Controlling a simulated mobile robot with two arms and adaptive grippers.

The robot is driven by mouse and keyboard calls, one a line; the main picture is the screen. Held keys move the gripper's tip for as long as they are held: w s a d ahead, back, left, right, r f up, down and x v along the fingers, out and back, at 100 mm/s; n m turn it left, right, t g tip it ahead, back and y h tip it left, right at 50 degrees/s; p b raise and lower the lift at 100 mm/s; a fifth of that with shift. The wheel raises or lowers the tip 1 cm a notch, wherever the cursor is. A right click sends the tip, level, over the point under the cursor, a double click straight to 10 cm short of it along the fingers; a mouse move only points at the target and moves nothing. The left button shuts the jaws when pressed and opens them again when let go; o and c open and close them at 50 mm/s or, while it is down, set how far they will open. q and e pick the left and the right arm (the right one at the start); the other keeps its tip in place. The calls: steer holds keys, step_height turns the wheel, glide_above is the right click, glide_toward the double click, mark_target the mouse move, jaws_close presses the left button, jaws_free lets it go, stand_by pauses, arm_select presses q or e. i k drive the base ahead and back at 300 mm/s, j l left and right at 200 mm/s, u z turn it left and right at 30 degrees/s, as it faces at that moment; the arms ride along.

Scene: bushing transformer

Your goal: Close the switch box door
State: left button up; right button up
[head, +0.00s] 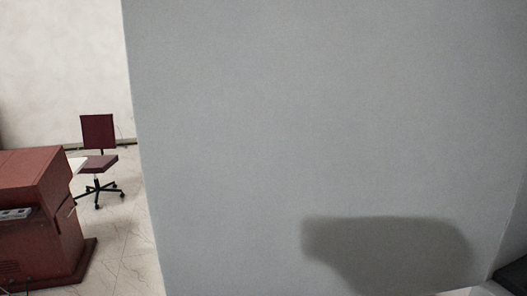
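A large flat grey panel (320,120) fills most of the head view, very close in front of me. Its left edge runs down from the top, leaning slightly. No handle, hinge or latch shows on it, so I cannot tell whether it is the switch box door or a wall of the box. A dark rounded shadow falls on its lower right part. Neither of my grippers is in view.
At the left, beyond the panel, a dark red cabinet (35,215) stands on a pale marbled floor (125,230). A dark red office chair (98,135) stands behind it, near a pale wall (60,60). Dark and white pieces show at the lower right corner.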

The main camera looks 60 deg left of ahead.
mark_target(285, 147)
steer(key=k+j, duration=0.1)
steer(key=j, duration=0.7)
steer(key=k+j+u, duration=0.1)
steer(key=j, duration=0.7)
steer(key=j+z, duration=0.9)
steer(key=k+j+z, duration=0.15)
steer(key=j+z, duration=0.25)
steer(key=j, duration=0.1)
